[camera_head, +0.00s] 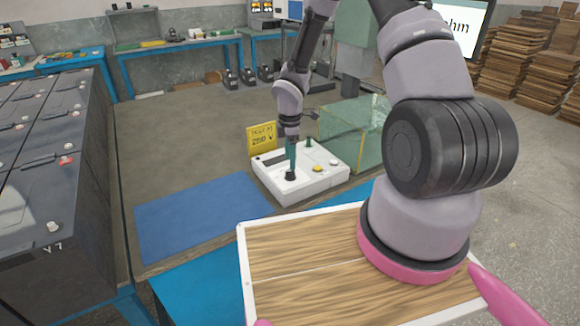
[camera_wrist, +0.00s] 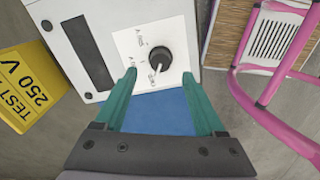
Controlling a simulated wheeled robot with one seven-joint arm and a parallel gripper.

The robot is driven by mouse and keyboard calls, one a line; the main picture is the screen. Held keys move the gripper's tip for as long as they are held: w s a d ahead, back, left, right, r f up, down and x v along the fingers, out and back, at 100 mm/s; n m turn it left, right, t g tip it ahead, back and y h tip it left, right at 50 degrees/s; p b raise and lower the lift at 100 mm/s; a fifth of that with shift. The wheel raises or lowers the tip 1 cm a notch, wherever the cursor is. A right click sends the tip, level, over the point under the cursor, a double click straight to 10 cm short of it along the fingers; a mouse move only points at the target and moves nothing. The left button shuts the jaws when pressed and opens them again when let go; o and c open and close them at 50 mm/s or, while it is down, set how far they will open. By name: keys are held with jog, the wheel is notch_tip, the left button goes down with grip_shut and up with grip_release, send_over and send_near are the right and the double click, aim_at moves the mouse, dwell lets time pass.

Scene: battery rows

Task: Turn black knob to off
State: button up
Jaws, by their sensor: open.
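In the head view the knob (camera_head: 290,176) shows on the device (camera_head: 322,181) just below my gripper (camera_head: 291,168). In the wrist view my gripper (camera_wrist: 160,78) is open, with its green fingers apart and their tips just below the knob, one to each side. I cannot tell whether they touch the panel.
A yellow "TEST AT 250 V" sign (camera_head: 262,137) stands behind the device. A glass box (camera_head: 354,132) stands to its right. A blue mat (camera_head: 200,215) lies to the left, and dark battery blocks (camera_head: 55,190) fill the left side.

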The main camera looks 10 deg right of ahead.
notch_tip(320, 180, up, 6)
dwell(0.5)
notch_tip(320, 180, up, 14)
jog(key=m+t, duration=0.2)
jog(key=m, duration=0.4)
send_over(290, 171)
jog(key=s+d, duration=0.2)
jog(key=d, duration=0.2)
jog(key=s+d+r+m+t+h, duration=0.15)
jog(key=s+r+m, duration=0.3)
jog(key=r, duration=0.55)
jog(key=s+r+m+t+y, duration=0.3)
jog(key=s+r+m, duration=0.8)
jog(key=s+r, duration=0.3)
jog(key=shift+s+d+r+m+t, duration=0.15)
jog(key=shift+s+r+m+t, duration=0.15)
jog(key=shift+s, duration=0.65)
jog(key=shift+y, duration=0.25)
